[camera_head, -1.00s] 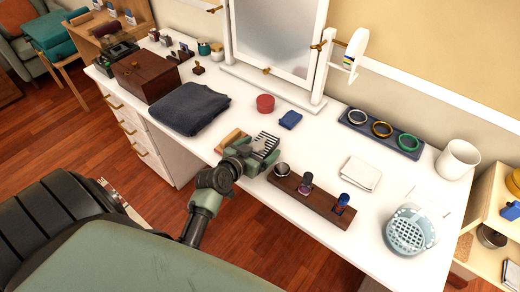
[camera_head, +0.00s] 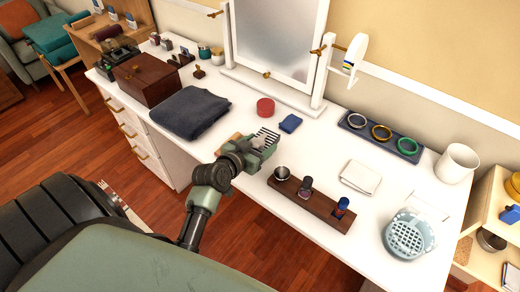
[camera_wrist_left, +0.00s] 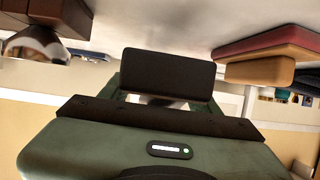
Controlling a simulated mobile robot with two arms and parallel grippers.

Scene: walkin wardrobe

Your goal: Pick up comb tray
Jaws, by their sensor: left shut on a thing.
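The comb tray (camera_head: 267,136), a small pale piece with dark stripes, shows at the fingertips of my left gripper (camera_head: 256,149) in the head view. The gripper is shut on it and covers its near part. They are over the front middle of the white table; the gap beneath is hard to judge. In the left wrist view a dark finger pad (camera_wrist_left: 168,75) fills the middle and the tray cannot be made out clearly. My right gripper is not in view.
A wooden rack (camera_head: 318,208) with a metal cup and small bottles stands right of the gripper. A tan and reddish block (camera_head: 228,142) lies close on its left. A folded dark cloth (camera_head: 190,111), red round box (camera_head: 265,107) and blue item (camera_head: 290,123) lie around on the white table (camera_head: 330,160).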

